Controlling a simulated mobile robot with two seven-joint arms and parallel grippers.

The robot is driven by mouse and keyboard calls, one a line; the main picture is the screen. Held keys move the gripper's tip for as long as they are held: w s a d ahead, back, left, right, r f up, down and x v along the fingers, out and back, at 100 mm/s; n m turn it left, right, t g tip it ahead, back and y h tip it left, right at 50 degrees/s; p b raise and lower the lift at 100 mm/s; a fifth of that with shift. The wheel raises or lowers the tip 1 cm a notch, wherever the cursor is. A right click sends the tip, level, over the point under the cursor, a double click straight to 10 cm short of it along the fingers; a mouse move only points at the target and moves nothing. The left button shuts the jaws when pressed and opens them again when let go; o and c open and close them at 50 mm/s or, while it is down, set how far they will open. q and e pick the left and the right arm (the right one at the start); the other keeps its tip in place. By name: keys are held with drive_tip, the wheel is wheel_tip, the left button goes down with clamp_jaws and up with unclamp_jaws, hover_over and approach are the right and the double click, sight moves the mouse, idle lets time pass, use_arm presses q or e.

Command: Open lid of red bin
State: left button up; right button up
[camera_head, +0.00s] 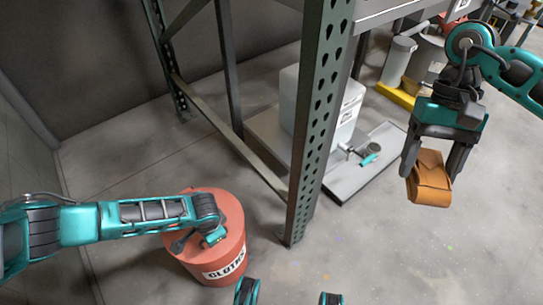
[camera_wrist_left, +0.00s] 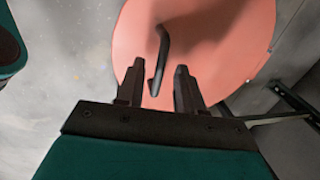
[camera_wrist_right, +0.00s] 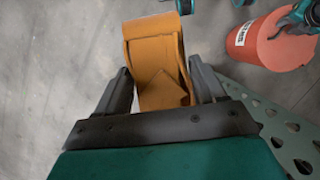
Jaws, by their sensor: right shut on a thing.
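The red bin (camera_head: 228,262), labelled "CLOTHS", stands on the floor at the lower left of the head view. Its round lid (camera_wrist_left: 215,45) is on and fills much of the left wrist view. A dark bent handle (camera_wrist_left: 163,52) is on the lid. My left gripper (camera_wrist_left: 157,85) is over the lid, its fingers apart, with the handle's near end showing between them. I cannot tell whether they touch it.
A green perforated rack post (camera_head: 318,120) stands just right of the bin. Behind it are a white container (camera_head: 345,105) and a low grey platform (camera_head: 362,170) with a small tool (camera_head: 368,155). Floor is clear at the lower right.

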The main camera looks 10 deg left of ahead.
use_arm(q)
clamp_jaws()
idle(1.4)
